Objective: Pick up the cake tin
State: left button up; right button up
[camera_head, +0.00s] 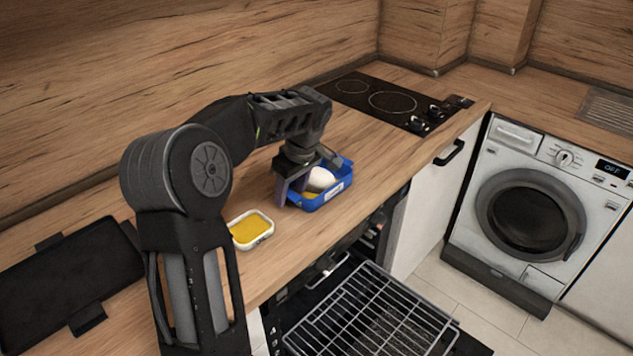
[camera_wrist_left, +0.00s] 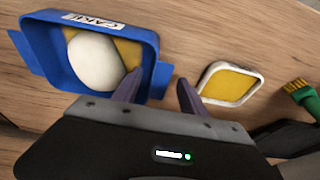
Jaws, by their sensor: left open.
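The cake tin (camera_head: 330,200) is a blue open box with side handles on the wooden counter, near the front edge. In the left wrist view the tin (camera_wrist_left: 150,58) has a white label that seems to read "CAKE". It holds a white rounded thing (camera_wrist_left: 94,62) and something yellow-brown. My left gripper (camera_head: 291,188) points down at the tin's left end. Its fingers (camera_wrist_left: 160,93) are open, one over the tin's inside and one outside, with the tin's end wall between them. I cannot tell whether they touch it.
A small white dish with yellow contents (camera_head: 251,229) stands close to the tin's left. A green brush (camera_wrist_left: 302,95) lies beyond it. A black pan or tray (camera_head: 70,275) lies at left. A hob (camera_head: 385,100) is behind; an oven rack (camera_head: 370,315) juts out below.

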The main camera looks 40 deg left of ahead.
pick_arm(q)
jog(key=shift+x, duration=0.8)
grip_shut()
jog(key=shift+w, duration=0.1)
dwell(0.4)
